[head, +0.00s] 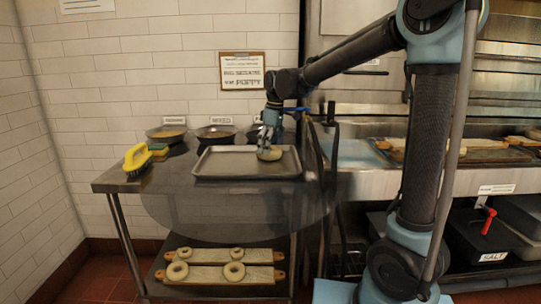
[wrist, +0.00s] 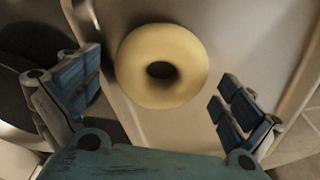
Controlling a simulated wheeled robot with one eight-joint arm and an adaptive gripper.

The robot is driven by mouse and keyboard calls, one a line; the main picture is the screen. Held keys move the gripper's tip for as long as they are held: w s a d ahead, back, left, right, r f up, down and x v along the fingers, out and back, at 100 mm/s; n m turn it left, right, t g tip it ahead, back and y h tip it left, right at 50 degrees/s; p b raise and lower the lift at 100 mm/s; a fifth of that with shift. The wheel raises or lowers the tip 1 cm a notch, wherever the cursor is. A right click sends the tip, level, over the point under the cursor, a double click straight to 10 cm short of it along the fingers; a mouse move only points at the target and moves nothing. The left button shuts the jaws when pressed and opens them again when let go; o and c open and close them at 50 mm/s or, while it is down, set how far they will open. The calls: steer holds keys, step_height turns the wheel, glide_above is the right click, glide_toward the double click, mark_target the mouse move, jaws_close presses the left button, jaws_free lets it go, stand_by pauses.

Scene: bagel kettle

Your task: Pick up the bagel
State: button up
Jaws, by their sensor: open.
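The bagel (head: 272,154) is pale yellow and lies at the right side of a metal tray (head: 222,176) on the table. In the wrist view the bagel (wrist: 137,60) lies flat with its hole facing me, beyond and between the two finger pads. My gripper (head: 267,146) is just above the bagel in the head view, pointing down. In the wrist view my gripper (wrist: 155,98) is open, with one blue-padded finger on each side and clear space between each finger and the bagel. Nothing is held.
A yellow brush (head: 137,160) lies at the table's left. Bowls (head: 215,134) stand behind the tray along the wall. Several bagels rest on boards (head: 208,273) on the lower shelf. A counter with boards of bread (head: 460,148) is at the right.

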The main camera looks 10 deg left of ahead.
steer(key=shift+f, duration=0.2)
steer(key=c, duration=1)
steer(key=shift+r, duration=0.1)
step_height(320, 180, up, 18)
stand_by(0.3)
